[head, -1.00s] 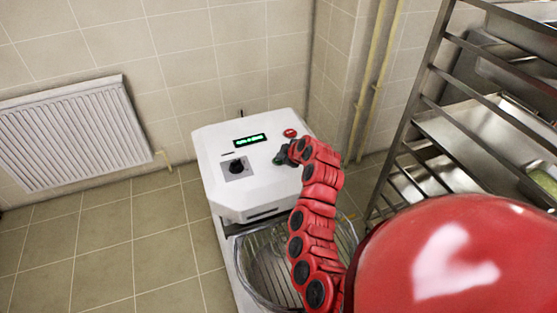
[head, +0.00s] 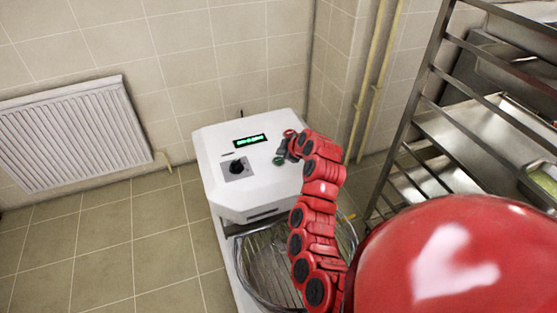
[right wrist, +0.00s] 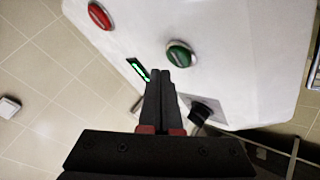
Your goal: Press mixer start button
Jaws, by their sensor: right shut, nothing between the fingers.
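The white mixer (head: 215,145) stands against the tiled wall. Its top panel carries a green button (head: 279,161), a red button (head: 289,133), a lit green display (head: 250,140) and a black knob (head: 236,167). My right gripper (head: 284,151) is shut and empty over the panel, close to the green button. In the right wrist view the shut fingertips (right wrist: 160,74) show beside the green button (right wrist: 180,54), which is in full view. The red button (right wrist: 100,15) lies farther off. Contact is not visible. My left gripper is not in view.
A wire-guarded bowl (head: 262,270) sits below the mixer's head, partly behind my right arm. A metal rack (head: 415,135) with trays stands to the right. A white radiator (head: 70,135) hangs on the left wall. The floor (head: 110,240) at left is clear.

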